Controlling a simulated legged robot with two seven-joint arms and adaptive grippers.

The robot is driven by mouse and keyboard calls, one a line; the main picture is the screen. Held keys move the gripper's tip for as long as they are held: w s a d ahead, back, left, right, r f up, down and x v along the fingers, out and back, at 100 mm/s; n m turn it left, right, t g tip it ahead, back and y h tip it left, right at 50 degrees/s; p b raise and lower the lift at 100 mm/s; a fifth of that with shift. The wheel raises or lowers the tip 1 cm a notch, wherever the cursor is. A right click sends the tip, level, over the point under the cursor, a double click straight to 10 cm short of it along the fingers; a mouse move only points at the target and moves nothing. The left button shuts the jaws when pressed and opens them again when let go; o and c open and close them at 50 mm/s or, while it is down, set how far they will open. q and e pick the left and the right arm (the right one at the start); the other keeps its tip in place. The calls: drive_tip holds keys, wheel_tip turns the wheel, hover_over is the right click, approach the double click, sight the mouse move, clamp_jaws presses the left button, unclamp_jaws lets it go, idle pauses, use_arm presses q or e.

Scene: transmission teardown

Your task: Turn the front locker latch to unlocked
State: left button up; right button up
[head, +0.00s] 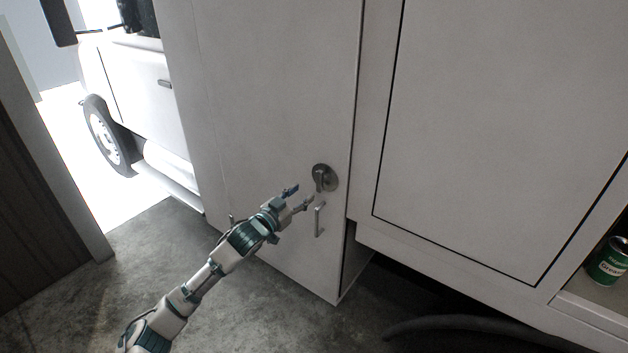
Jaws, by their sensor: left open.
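The front locker (275,90) is a tall pale-grey door in the middle of the head view. Its latch (321,178) is a round metal plate with a small knob, near the door's right edge. A vertical bar handle (319,220) sits just below the latch. My left gripper (300,197) is open and empty, a little below and left of the latch, with its fingers pointing towards it. I cannot tell whether a fingertip touches the door; the latch looks free of the fingers. My right gripper is not in view.
A wide closed panel (500,130) stands to the right of the locker. A green can (608,262) stands on a shelf at the right edge. A dark hose (470,323) lies low at the right. A white vehicle (140,95) stands outside at the left. The concrete floor (235,305) is clear.

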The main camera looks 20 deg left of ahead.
sight(318, 183)
use_arm(q)
drive_tip(key=w+d, duration=0.1)
drive_tip(key=w, duration=0.1)
drive_tip(key=w+d, duration=0.1)
drive_tip(key=w+d+p, duration=0.1)
drive_tip(key=w+d, duration=0.1)
drive_tip(key=shift+w+r, duration=0.3)
drive_tip(key=shift+r, duration=0.05)
drive_tip(key=shift+w+d, duration=0.2)
drive_tip(key=shift+w, duration=0.1)
drive_tip(key=shift+w+f, duration=0.1)
drive_tip(key=shift+w, duration=0.1)
drive_tip(key=shift+a+f, duration=0.1)
drive_tip(key=shift+a, duration=0.75)
drive_tip(key=shift+c, duration=1.4)
drive_tip(key=c, duration=0.4)
drive_tip(key=shift+d, duration=0.25)
clamp_jaws()
drive_tip(key=shift+s+d+r, duration=0.1)
drive_tip(key=shift+d+r, duration=0.1)
drive_tip(key=shift+d, duration=0.05)
drive_tip(key=shift+a, duration=0.15)
